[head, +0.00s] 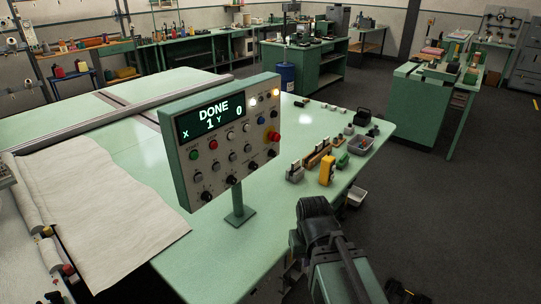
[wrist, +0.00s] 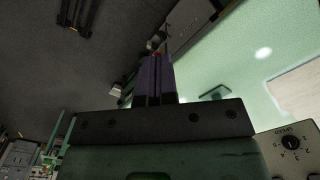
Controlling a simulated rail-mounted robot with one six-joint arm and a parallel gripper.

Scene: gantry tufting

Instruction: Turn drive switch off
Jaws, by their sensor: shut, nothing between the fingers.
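The control panel (head: 226,140) stands upright on a green post above the table. Its display (head: 212,115) reads DONE, X 1, Y 0. Below it are rows of coloured buttons, small switches and black knobs, and a red mushroom button (head: 273,136) is at the right. My gripper (wrist: 154,62) is shut and empty in the wrist view. A panel corner with a black knob (wrist: 291,144) shows at that view's lower right, apart from the fingers.
The pale green table (head: 165,270) carries white cloth (head: 95,205) at left. Right of the panel lie a yellow tool (head: 327,170), a grey bin (head: 361,145) and several small items. Dark floor (head: 450,215) is open at right.

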